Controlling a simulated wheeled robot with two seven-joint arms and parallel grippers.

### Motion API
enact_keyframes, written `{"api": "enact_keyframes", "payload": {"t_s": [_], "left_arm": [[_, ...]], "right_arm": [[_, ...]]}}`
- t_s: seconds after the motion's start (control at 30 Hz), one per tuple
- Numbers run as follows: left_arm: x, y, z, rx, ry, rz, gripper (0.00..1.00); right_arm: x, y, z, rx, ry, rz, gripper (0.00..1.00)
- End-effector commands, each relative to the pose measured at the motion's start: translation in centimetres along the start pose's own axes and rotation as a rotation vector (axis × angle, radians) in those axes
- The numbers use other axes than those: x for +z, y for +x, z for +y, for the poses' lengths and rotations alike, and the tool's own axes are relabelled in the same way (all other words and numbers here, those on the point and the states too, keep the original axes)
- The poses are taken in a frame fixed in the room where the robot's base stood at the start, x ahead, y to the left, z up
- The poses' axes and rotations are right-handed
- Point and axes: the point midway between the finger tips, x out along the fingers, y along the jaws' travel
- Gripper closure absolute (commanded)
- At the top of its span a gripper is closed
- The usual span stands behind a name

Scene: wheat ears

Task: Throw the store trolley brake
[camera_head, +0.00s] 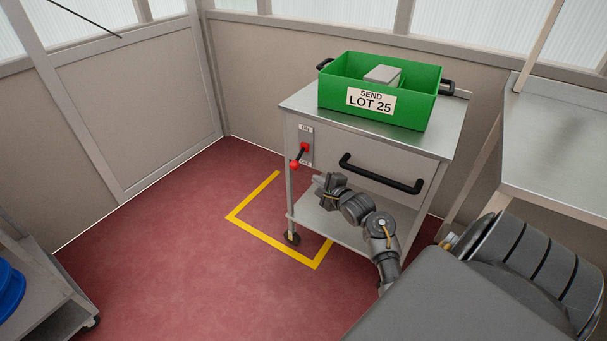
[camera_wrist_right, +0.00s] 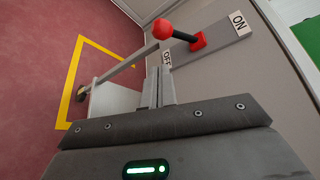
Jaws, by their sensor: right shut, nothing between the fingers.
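The store trolley (camera_head: 440,130) is a grey metal cart standing in the middle. Its brake is a black lever with a red knob (camera_head: 294,165) on a grey plate (camera_head: 306,142) at the left of its front. The plate reads ON at the top and OFF at the bottom. The lever slants down and outward toward the OFF end. It also shows in the right wrist view, its red knob (camera_wrist_right: 163,28) just beyond my fingertips. My right gripper (camera_head: 318,181) is shut and empty, below and right of the knob, apart from it. My left gripper is not in view.
A green crate (camera_head: 380,110) labelled SEND LOT 25 sits on the trolley top. A black handle (camera_head: 380,175) crosses its front near my right arm. Yellow floor tape (camera_head: 275,243) outlines the trolley's spot. A metal bench (camera_head: 560,150) stands at right.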

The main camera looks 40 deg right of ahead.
Motion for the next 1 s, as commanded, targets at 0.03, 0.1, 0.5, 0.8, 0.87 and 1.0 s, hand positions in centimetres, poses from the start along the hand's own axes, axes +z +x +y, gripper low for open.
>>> {"api": "enact_keyframes", "payload": {"t_s": [0.03,0.1,0.5,0.8,0.87,1.0], "left_arm": [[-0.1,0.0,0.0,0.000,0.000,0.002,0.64],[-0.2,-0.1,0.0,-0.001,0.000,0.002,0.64],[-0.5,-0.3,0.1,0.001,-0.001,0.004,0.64],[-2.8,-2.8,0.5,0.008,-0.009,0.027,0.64],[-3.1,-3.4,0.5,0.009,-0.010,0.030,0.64],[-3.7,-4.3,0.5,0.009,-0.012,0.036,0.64]], "right_arm": [[0.0,-0.1,-0.4,-0.010,0.014,-0.001,1.00],[0.0,-0.1,-0.8,-0.015,0.026,-0.001,1.00],[0.0,0.7,-0.7,-0.015,0.025,-0.002,1.00],[-0.1,5.7,-0.6,-0.013,0.026,-0.001,1.00],[0.0,6.6,-0.6,-0.013,0.026,-0.002,1.00],[0.0,8.5,-0.7,-0.014,0.025,-0.001,1.00]]}}
